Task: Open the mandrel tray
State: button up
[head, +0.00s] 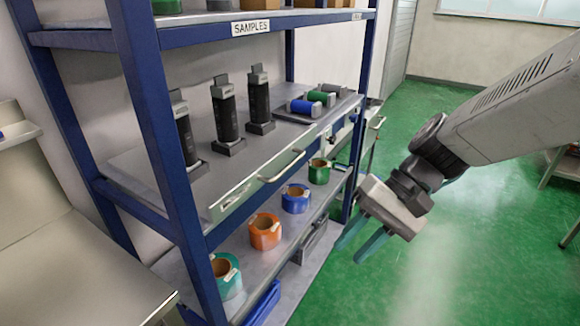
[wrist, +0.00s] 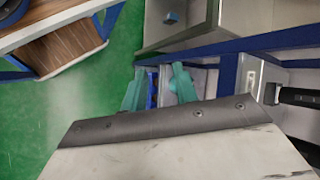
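A long grey tray front (head: 262,178) with a bar handle (head: 283,167) and a small label runs along the edge of the middle shelf in the head view. It looks closed, flush with the shelf edge, and I take it to be the mandrel tray; its label is too small to read. My gripper (head: 358,243) is to the right of and lower than this handle, out in front of the rack and apart from it. Its two teal fingers are spread with nothing between them. They also show in the wrist view (wrist: 158,88), pointing toward blue rack parts.
Several black upright devices (head: 259,100) and green and blue rolls (head: 305,106) stand on the middle shelf (head: 208,180). Coloured tape rolls (head: 265,232) sit on the lower shelf. A blue rack post (head: 158,110) stands at the left.

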jog(key=w+a+f+m+t+y, duration=0.25)
jog(key=w+a+t+y, duration=0.2)
jog(key=w, duration=0.75)
jog(key=m+t, duration=0.3)
jog(key=t, duration=0.4)
send_near(290, 164)
jog(key=w+a+f, duration=0.2)
jog(key=shift+y, duration=0.25)
jog(key=x, duration=0.7)
jog(key=shift+s+a+r, duration=0.15)
jog(key=shift+r, duration=0.05)
grip_shut()
